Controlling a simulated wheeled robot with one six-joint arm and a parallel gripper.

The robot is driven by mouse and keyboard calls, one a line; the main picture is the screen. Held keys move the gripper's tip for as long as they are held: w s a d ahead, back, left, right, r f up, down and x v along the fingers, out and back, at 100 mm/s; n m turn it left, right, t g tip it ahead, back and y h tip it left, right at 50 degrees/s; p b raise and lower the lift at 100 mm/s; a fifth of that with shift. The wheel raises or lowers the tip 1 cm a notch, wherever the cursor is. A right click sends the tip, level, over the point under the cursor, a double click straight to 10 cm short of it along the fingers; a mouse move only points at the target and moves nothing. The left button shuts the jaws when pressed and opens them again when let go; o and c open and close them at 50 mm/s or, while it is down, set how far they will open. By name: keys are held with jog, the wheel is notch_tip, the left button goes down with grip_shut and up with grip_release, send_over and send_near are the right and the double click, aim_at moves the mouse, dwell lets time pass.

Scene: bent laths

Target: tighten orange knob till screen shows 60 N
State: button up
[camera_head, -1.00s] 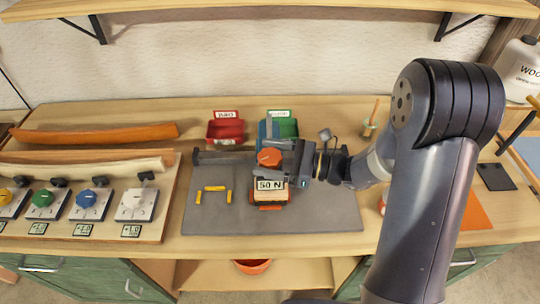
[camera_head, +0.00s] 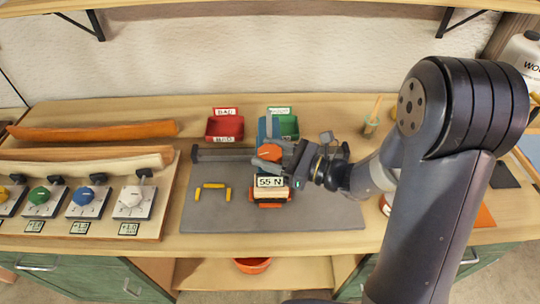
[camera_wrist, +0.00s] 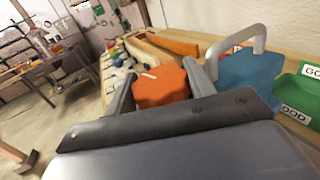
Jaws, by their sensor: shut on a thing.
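The orange knob (camera_head: 269,152) sits on top of a small clamp device on the grey mat (camera_head: 215,219). The screen (camera_head: 269,182) on the device's front reads 55 N. My gripper (camera_head: 284,154) comes in from the right and is shut on the orange knob. In the wrist view the knob (camera_wrist: 160,86) lies between the two grey fingers, with a pale mark on its top. A blue part with a grey handle (camera_wrist: 243,68) stands just beside the knob. The lower part of the device is partly hidden in the wrist view.
A red bin (camera_head: 225,128) and a green bin (camera_head: 288,126) stand behind the mat. Yellow pieces (camera_head: 211,187) lie on the mat's left. A board with several coloured dials (camera_head: 88,197) is at left, with bent laths (camera_head: 94,131) behind. The mat's front left is clear.

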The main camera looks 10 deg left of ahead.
jog(key=shift+m+t, duration=0.3)
jog(key=shift+t, duration=0.2)
jog(key=o, duration=1)
jog(key=shift+c, duration=0.2)
jog(key=b+v, duration=0.2)
jog(key=v, duration=0.9)
jog(key=shift+w+a, duration=0.1)
jog(key=shift+a, duration=0.05)
jog(key=p+x, duration=0.2)
jog(key=x, duration=0.8)
jog(key=shift+a, duration=0.4)
